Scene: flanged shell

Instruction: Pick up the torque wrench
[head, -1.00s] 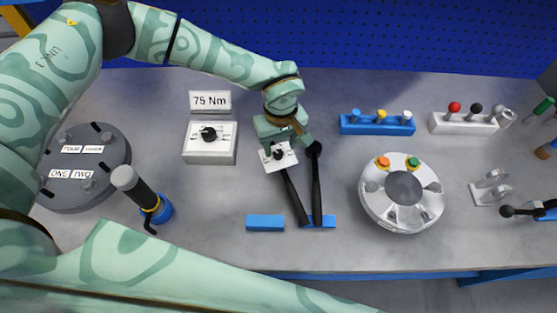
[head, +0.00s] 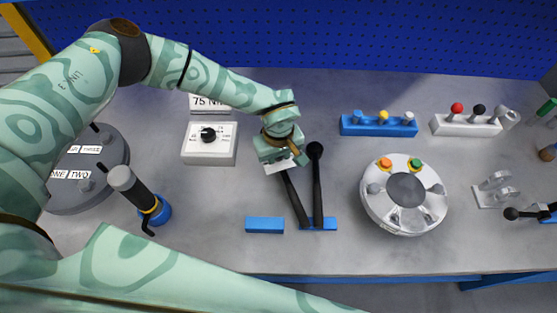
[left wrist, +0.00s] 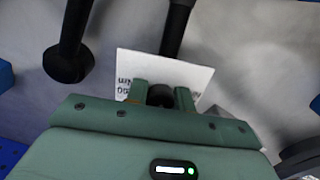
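The torque wrench (head: 294,200) has a black handle and a white scale card (left wrist: 196,78) at its head. It lies slanted, its lower end at a blue rest (head: 325,224). My left gripper (head: 281,163) is over its head end and covers most of the card in the head view. In the left wrist view its fingers (left wrist: 160,95) stand on both sides of a dark round knob in front of the card. Whether they press on it cannot be told. The wrench's handle also shows in the left wrist view (left wrist: 177,30). My right gripper is out of view.
A second black-handled tool (head: 317,185) with a round head lies close to the right. A dial box (head: 209,150) stands to the left. A round silver flanged part (head: 430,212) is to the right. A blue block (head: 264,224) lies in front.

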